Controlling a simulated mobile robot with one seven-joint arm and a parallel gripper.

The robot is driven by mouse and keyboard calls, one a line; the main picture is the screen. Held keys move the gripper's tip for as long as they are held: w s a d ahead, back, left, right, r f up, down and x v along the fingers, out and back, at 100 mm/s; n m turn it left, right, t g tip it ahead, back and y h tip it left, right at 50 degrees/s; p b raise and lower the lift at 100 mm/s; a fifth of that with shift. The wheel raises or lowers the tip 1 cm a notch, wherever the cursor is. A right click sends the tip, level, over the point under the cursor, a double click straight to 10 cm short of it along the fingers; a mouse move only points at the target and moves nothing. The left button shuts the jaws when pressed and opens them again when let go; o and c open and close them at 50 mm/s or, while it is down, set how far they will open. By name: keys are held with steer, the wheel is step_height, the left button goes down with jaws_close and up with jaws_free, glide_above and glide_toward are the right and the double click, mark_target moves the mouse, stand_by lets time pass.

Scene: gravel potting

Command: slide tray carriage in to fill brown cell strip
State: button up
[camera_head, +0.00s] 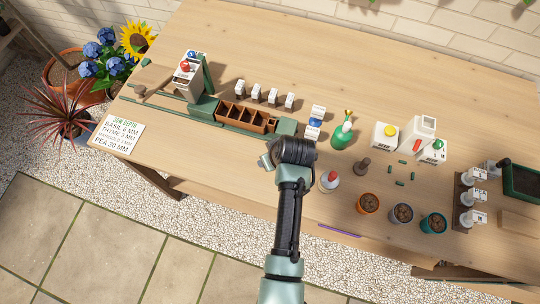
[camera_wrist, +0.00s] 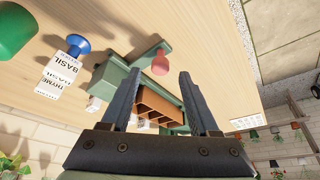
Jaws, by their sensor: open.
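The brown cell strip (camera_head: 247,117) has several open cells and sits in the green tray carriage (camera_head: 287,126) on a rail along the table's front left. In the wrist view the strip (camera_wrist: 158,103) and the green carriage end (camera_wrist: 112,72) appear beyond my fingers. A red knob (camera_wrist: 160,64) on a green stem shows near my fingertips. My gripper (camera_wrist: 161,74) is open, its two dark fingers apart, with nothing visibly held. In the head view my gripper (camera_head: 267,160) is just in front of the carriage's right end; the knob is hidden there.
A white hopper (camera_head: 187,77) with a red top stands left of the strip. Small labelled packets (camera_head: 272,97) stand behind it. A green spray bottle (camera_head: 343,135) and a red-topped piece (camera_head: 330,181) are to the right. A sign (camera_head: 118,134) lies at the left edge.

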steer(key=shift+x, duration=1.35)
jaws_close()
stand_by(0.5)
